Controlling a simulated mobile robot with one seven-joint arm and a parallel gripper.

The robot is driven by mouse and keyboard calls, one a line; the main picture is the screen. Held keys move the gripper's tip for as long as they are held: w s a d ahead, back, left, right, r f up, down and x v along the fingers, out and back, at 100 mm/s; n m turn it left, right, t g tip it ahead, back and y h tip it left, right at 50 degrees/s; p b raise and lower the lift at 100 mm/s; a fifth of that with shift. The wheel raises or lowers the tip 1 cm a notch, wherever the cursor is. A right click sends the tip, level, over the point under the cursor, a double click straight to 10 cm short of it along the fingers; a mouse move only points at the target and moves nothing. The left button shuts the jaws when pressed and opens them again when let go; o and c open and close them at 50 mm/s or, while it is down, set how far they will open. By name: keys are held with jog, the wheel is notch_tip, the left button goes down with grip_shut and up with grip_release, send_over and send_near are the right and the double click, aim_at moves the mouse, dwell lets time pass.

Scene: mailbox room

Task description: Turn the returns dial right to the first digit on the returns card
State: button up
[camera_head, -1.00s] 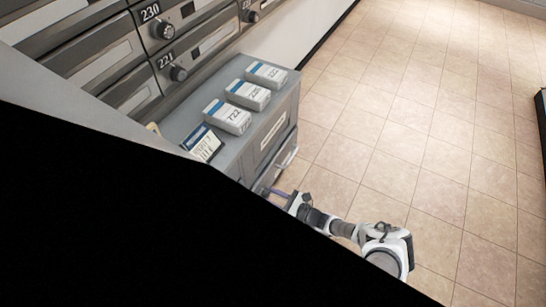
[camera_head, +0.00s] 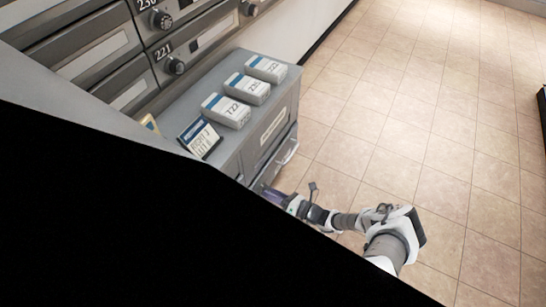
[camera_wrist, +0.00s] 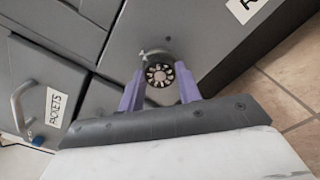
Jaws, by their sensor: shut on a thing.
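The returns dial (camera_wrist: 159,74) is a dark round knob with pale marks around its face, on a grey cabinet front in the wrist view. The purple fingers of my gripper (camera_wrist: 160,88) are on either side of it and shut on it. In the head view my gripper (camera_head: 272,196) is at the cabinet front, and the dial is hidden. A small blue-and-white card (camera_head: 200,138) stands tilted on the cabinet top, probably the returns card. Its lines of writing are too small to read surely.
Several white boxes with blue bands, one of them here (camera_head: 227,111), stand on the grey cabinet (camera_head: 178,117). A pull handle (camera_head: 288,152) is on its front. Mailboxes 230 and 221 with knobs (camera_head: 175,66) are behind. The tiled floor (camera_head: 400,130) to the right is clear.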

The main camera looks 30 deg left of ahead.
jog(key=m+b, duration=0.4)
jog(key=m, duration=0.7)
jog(key=shift+m, duration=0.3)
jog(key=shift+m+b, duration=0.3)
jog(key=o, duration=1)
jog(key=d+p, duration=0.2)
jog(key=d, duration=1.2)
jog(key=shift+w, duration=0.35)
jog(key=shift+r, duration=0.1)
